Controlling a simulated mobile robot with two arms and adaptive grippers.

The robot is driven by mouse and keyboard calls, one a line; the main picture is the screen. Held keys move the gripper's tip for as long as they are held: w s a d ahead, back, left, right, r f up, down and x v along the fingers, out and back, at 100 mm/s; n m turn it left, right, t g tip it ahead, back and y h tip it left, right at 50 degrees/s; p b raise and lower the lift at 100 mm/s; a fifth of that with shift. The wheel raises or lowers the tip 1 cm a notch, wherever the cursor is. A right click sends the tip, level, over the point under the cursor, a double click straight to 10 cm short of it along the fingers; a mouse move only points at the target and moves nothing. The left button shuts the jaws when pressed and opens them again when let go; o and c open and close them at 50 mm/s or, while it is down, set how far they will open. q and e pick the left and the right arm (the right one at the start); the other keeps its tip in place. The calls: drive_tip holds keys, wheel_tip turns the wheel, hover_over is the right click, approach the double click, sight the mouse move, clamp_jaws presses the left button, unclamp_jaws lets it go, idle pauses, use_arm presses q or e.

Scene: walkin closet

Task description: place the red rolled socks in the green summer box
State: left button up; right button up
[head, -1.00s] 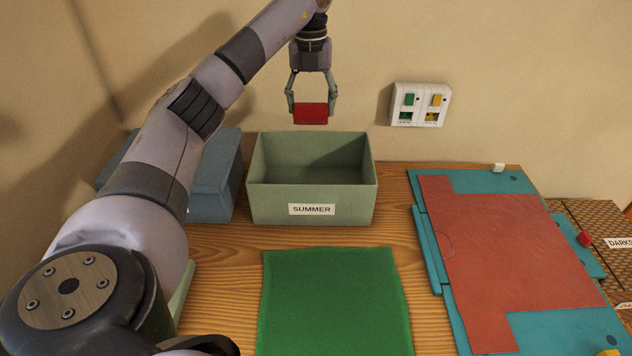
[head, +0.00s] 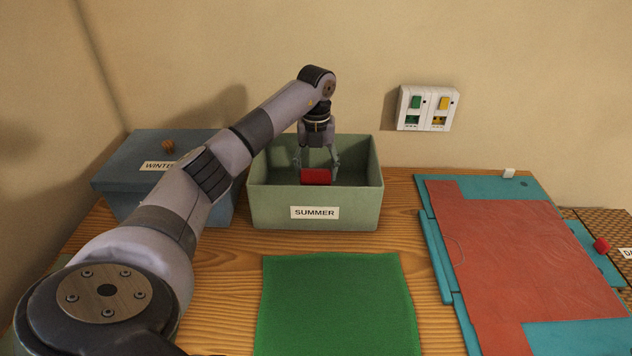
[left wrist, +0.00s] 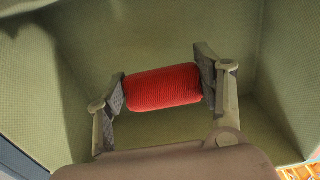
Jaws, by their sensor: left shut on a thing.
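The red rolled socks (head: 316,176) are held between the fingers of my left gripper (head: 317,166), inside the open green summer box (head: 270,208). The box has a white SUMMER label on its front. In the left wrist view the socks (left wrist: 163,88) lie between both finger pads, with the box's green walls (left wrist: 90,40) around them. I cannot tell whether the socks touch the box floor. My right gripper is not in view.
A blue lidded box labelled WINTER (head: 125,180) stands left of the green box, partly behind my arm. A green cloth (head: 335,305) lies in front. A teal folding board with a red cloth (head: 525,255) lies at right. A switch panel (head: 427,108) is on the wall.

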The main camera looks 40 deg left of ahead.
sight(316, 182)
use_arm(q)
drive_tip(key=shift+f, duration=2.3)
drive_tip(key=shift+f, duration=0.15)
drive_tip(key=o, duration=0.9)
wheel_tip(316, 182, up, 12)
drive_tip(key=shift+r, duration=0.2)
